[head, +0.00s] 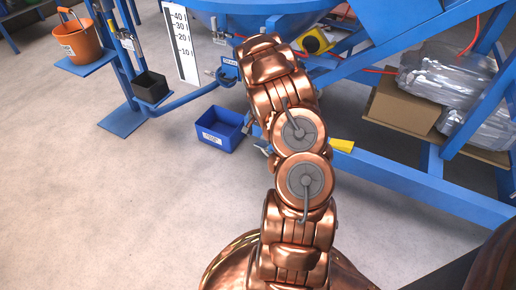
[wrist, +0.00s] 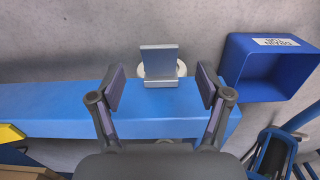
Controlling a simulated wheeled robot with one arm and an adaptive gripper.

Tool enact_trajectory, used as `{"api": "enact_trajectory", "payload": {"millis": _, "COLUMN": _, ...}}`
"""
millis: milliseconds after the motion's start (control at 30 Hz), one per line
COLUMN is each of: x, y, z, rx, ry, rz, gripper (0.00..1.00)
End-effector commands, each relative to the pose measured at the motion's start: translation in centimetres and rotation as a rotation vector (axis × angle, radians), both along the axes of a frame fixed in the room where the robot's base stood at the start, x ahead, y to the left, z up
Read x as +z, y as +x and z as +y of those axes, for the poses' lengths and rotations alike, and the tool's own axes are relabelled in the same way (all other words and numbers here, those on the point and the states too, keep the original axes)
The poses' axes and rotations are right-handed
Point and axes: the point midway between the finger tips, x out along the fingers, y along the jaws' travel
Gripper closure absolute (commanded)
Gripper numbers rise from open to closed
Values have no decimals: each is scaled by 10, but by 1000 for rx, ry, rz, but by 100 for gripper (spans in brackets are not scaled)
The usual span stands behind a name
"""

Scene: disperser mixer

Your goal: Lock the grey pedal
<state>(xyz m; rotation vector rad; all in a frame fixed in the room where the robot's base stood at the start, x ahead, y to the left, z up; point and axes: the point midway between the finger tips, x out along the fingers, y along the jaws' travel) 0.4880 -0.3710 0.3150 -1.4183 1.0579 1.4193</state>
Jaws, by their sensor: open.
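The grey pedal (wrist: 159,61) is a small flat plate. In the wrist view it sticks out past the far edge of a blue beam (wrist: 60,108), in front of a round white part (wrist: 181,70). My gripper (wrist: 161,84) is open and empty. Its two fingers are spread to the left and right of the pedal, with a gap on each side. I cannot tell how high the fingers are above it. In the head view my arm covers the middle of the scene, and I cannot make out the pedal or the gripper there.
A blue drain tub (head: 220,127) stands on the floor, and shows right of my gripper in the wrist view (wrist: 270,68). Blue frame beams run to the right, with a cardboard box (head: 403,105) on a shelf. An orange bucket (head: 80,42) stands far left. The left floor is clear.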

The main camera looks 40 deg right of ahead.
Motion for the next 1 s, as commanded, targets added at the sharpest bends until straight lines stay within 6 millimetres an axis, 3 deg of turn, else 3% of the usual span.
{"api": "enact_trajectory", "payload": {"millis": 400, "x": -59, "y": 0, "z": 0, "rx": 1, "ry": 0, "rz": 0, "gripper": 23}}
{"api": "enact_trajectory", "payload": {"millis": 767, "x": -67, "y": 1, "z": 1, "rx": 3, "ry": -1, "rz": 0, "gripper": 23}}
{"api": "enact_trajectory", "payload": {"millis": 1000, "x": -67, "y": 1, "z": 2, "rx": 4, "ry": -1, "rz": 0, "gripper": 45}}
